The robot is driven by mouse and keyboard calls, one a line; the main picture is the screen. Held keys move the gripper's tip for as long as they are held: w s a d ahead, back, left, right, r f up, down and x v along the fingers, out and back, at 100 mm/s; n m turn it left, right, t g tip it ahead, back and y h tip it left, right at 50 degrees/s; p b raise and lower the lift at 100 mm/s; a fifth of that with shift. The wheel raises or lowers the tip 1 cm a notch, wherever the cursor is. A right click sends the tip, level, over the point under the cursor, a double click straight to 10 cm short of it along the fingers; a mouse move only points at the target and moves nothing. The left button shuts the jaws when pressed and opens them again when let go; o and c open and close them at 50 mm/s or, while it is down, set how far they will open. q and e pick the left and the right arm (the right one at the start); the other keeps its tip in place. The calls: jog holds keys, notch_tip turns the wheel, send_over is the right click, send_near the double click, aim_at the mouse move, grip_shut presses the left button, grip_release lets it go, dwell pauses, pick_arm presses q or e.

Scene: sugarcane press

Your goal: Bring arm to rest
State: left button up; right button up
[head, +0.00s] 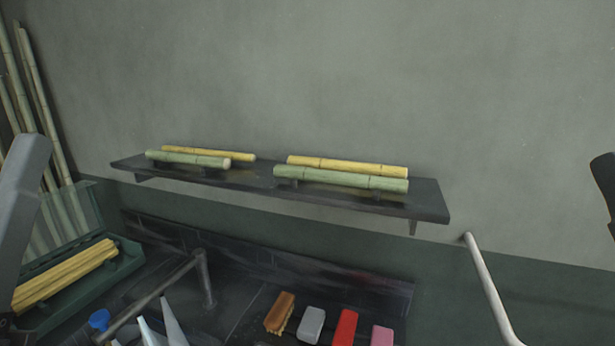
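A grey link of my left arm (22,205) rises at the left edge of the head view. A dark part of my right arm (605,185) shows at the right edge. Neither gripper can be seen, so I cannot tell what either one holds. Green and yellow cane pieces lie in two groups on the dark wall shelf (430,203), one green cane (340,179) at the front right and another (188,158) at the front left.
A green box (128,262) with yellow canes stands at the lower left. A metal tap (205,280), a brown brush (279,313), a grey block (310,325), a red block (345,328) and a pink block (382,336) are below the shelf. A pale pipe (487,285) stands right.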

pick_arm(q)
notch_tip(320, 180, up, 35)
jog(key=d+h+p, duration=0.1)
jog(key=h+p, duration=0.2)
jog(key=p, duration=3.2)
jog(key=shift+w+d+n+g+p, duration=0.25)
jog(key=shift+d+n+g+p, duration=0.05)
jog(key=shift+d+n+p, duration=0.1)
jog(key=shift+f, duration=0.1)
